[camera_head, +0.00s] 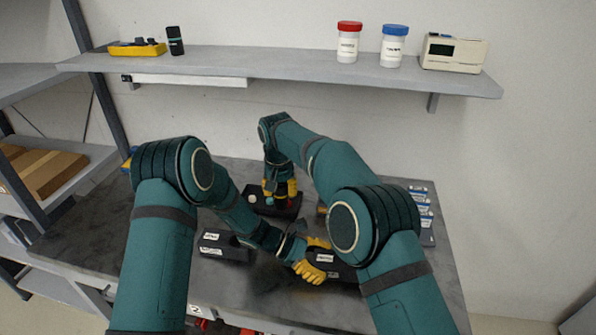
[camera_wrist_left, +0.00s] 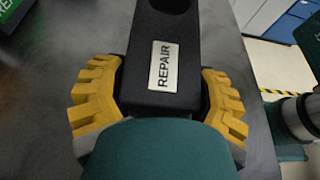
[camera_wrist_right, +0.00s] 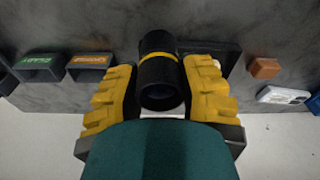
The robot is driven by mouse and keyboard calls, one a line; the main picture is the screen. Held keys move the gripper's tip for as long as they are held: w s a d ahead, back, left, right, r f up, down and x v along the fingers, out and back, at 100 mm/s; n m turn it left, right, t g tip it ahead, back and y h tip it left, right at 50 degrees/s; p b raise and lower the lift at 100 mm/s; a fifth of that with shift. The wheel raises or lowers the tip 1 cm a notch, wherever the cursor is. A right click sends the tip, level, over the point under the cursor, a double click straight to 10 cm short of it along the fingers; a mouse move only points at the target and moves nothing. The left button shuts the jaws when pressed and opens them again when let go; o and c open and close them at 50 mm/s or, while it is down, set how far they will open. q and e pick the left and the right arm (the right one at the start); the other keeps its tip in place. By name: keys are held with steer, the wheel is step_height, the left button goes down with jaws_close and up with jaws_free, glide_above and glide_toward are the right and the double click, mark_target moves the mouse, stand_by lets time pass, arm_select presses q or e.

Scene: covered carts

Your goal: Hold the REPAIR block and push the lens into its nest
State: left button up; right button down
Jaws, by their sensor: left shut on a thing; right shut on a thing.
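The REPAIR block (camera_wrist_left: 160,60) is black with a white label reading REPAIR. My left gripper (camera_head: 314,262) has its yellow fingers shut on the block's two sides, low over the table. A dark round opening (camera_wrist_left: 175,4), cut off by the top edge of the left wrist view, shows in the block's top. The lens (camera_wrist_right: 158,75) is a black cylinder with a yellow band. My right gripper (camera_head: 280,188) is shut around it, above a dark block (camera_head: 258,200) farther back on the table. Whether the lens touches that block is hidden.
Black labelled blocks (camera_head: 220,247) stand left of the left gripper. A rack of small blue-and-white boxes (camera_head: 420,205) is at the table's right. An orange block (camera_wrist_right: 264,68) lies near a white item (camera_wrist_right: 283,96). A wall shelf (camera_head: 280,64) holds jars and a device above the back.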

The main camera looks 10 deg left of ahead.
steer(key=shift+d+r, duration=0.2)
steer(key=shift+r, duration=0.1)
steer(key=d, duration=0.2)
glide_above(292, 228)
steer(key=f, duration=0.9)
steer(key=shift+s+d+f, duration=0.1)
steer(key=shift+s+f, duration=0.2)
steer(key=shift+f, duration=0.1)
steer(key=shift+f, duration=0.15)
steer(key=c, duration=0.6)
jaws_free()
steer(key=shift+c, duration=0.2)
